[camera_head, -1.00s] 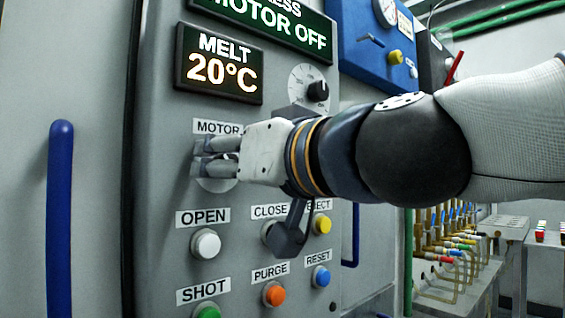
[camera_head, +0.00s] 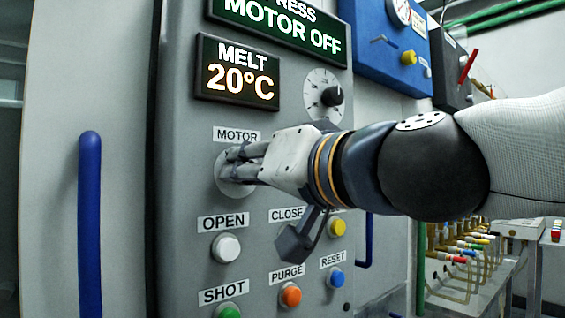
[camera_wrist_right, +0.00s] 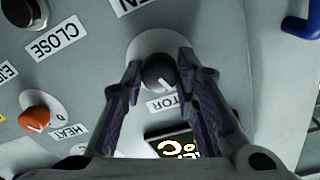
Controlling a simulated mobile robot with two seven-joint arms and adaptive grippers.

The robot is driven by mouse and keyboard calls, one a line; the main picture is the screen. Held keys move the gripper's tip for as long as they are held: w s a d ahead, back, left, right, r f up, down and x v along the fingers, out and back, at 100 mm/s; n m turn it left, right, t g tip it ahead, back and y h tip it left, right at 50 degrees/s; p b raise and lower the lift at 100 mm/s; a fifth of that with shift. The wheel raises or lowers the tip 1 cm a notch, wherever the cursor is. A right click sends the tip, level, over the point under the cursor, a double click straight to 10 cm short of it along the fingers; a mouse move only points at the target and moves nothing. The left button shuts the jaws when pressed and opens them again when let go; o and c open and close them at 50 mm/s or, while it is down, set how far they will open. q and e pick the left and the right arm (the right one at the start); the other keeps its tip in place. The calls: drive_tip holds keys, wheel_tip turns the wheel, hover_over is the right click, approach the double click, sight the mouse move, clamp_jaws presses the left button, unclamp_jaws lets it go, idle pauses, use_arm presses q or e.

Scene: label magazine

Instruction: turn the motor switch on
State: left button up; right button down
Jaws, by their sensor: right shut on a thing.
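The motor switch is a dark round knob (camera_wrist_right: 158,74) on a pale round plate (camera_wrist_right: 150,45), under the MOTOR label (camera_head: 237,135). In the head view my fingers cover most of the knob; its plate (camera_head: 226,180) shows around them. My right gripper (camera_head: 238,165) reaches in from the right at the panel. In the wrist view its two fingers (camera_wrist_right: 158,85) are closed on both sides of the knob. The display (camera_head: 285,28) above reads MOTOR OFF. My left gripper is not in view.
Below the switch are a white OPEN button (camera_head: 226,247), a green SHOT button (camera_head: 228,311), an orange PURGE button (camera_head: 290,295) and a blue RESET button (camera_head: 335,278). A MELT display (camera_head: 238,72) and a dial (camera_head: 326,95) sit above. A blue handle (camera_head: 90,225) stands left.

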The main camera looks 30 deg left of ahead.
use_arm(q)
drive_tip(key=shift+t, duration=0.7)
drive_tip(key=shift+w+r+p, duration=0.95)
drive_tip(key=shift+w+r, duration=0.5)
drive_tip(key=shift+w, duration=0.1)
use_arm(e)
drive_tip(key=shift+m, duration=5.4)
drive_tip(key=c, duration=1.2)
unclamp_jaws()
drive_tip(key=shift+c, duration=0.2)
drive_tip(key=shift+d, duration=0.1)
